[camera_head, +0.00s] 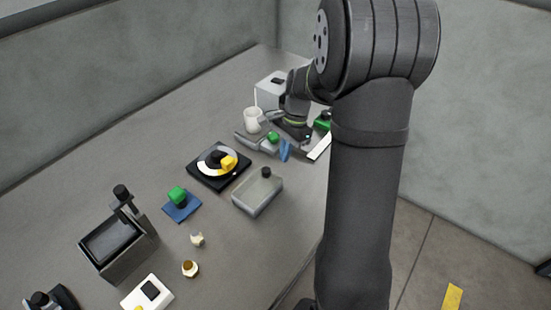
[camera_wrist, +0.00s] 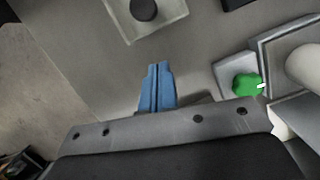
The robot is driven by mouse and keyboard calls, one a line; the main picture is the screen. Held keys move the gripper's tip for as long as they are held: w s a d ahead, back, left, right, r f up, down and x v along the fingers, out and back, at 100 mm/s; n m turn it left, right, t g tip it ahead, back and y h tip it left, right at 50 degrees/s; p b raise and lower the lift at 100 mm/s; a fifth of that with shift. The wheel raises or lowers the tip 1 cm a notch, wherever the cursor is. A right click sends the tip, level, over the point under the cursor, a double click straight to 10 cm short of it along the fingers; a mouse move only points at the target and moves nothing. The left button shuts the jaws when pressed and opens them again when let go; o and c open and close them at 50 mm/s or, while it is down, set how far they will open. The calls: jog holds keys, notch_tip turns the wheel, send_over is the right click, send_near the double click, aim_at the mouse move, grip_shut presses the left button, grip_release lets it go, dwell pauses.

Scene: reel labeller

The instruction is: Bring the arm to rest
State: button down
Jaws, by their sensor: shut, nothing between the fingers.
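My gripper (camera_head: 285,151) is at the far part of the table, above its surface, with its blue fingers together. In the wrist view the two blue fingers (camera_wrist: 157,88) lie side by side with nothing between them. A green knob (camera_head: 272,137) on a grey piece is close to the left of the fingers; a green knob also shows to the right of the fingers in the wrist view (camera_wrist: 246,85). My arm hides part of the table's right side.
A clear lidded box (camera_head: 258,194), a black plate with a white reel (camera_head: 206,171) and a blue pad with a green block (camera_head: 180,211) stand nearer. A grey open bin (camera_head: 112,256) is front left.

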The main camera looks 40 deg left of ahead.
jog(key=v, duration=0.9)
jog(key=shift+r, duration=0.4)
jog(key=shift+a, duration=0.1)
send_near(271, 173)
notch_tip(271, 173, down, 4)
jog(key=w, duration=0.3)
jog(key=s, duration=0.1)
jog(key=s+f, duration=0.1)
jog(key=s, duration=0.1)
jog(key=shift+s+a+f, duration=0.1)
jog(key=shift+s, duration=0.05)
jog(key=shift+s+a, duration=0.1)
jog(key=shift+s, duration=0.45)
jog(key=shift+w, duration=0.1)
